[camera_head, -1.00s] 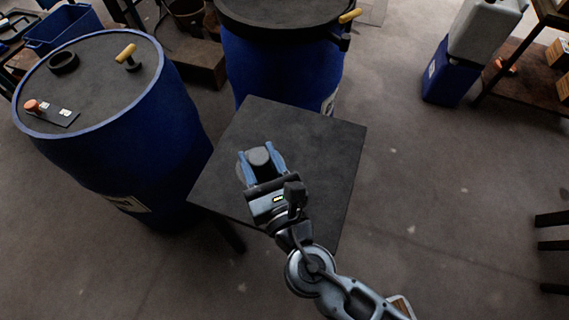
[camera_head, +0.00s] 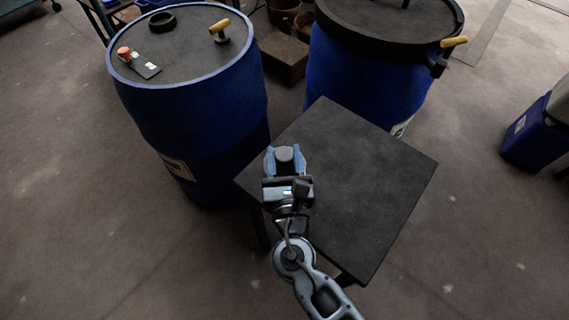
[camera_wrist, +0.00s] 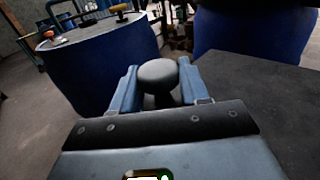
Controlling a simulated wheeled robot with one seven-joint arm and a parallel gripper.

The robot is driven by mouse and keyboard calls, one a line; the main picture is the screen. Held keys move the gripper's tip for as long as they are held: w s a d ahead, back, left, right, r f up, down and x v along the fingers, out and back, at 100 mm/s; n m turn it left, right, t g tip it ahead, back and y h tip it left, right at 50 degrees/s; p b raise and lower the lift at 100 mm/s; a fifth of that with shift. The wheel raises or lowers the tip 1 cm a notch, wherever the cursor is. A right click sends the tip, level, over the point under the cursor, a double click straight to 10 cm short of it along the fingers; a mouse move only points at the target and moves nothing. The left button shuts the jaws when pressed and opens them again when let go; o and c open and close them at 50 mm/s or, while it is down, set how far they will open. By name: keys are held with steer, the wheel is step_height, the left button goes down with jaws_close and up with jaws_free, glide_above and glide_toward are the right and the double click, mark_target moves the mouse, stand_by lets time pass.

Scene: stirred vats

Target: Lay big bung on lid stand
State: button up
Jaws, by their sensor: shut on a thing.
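The big bung (camera_head: 285,154) is a dark grey, round-topped plug. My gripper (camera_head: 285,163) is shut on it, with one blue finger on each side. In the wrist view the bung (camera_wrist: 158,74) sits upright between the fingers, and its lower part is partly hidden. The lid stand (camera_head: 350,190) is a dark, square-topped table with a bare top. In the head view my gripper and the bung appear over its left edge. I cannot tell the height between them and the top.
A blue vat (camera_head: 200,110) stands left of the stand, its lid carrying a black ring (camera_head: 162,22), a yellow-handled part (camera_head: 219,31) and an orange-knobbed plate (camera_head: 138,63). Another blue vat (camera_head: 355,75) with a dark lid stands behind.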

mark_target(284, 164)
steer(key=shift+w+f, duration=0.5)
steer(key=shift+w, duration=0.3)
steer(key=shift+f+b, duration=0.85)
steer(key=shift+f, duration=1.15)
steer(key=shift+f, duration=0.2)
steer(key=o, duration=1.1)
steer(key=shift+c, duration=0.2)
steer(key=shift+r, duration=0.15)
steer(key=shift+r, duration=0.1)
steer(key=s, duration=0.4)
steer(key=s+d, duration=0.1)
steer(key=s, duration=0.7)
steer(key=shift+d, duration=0.2)
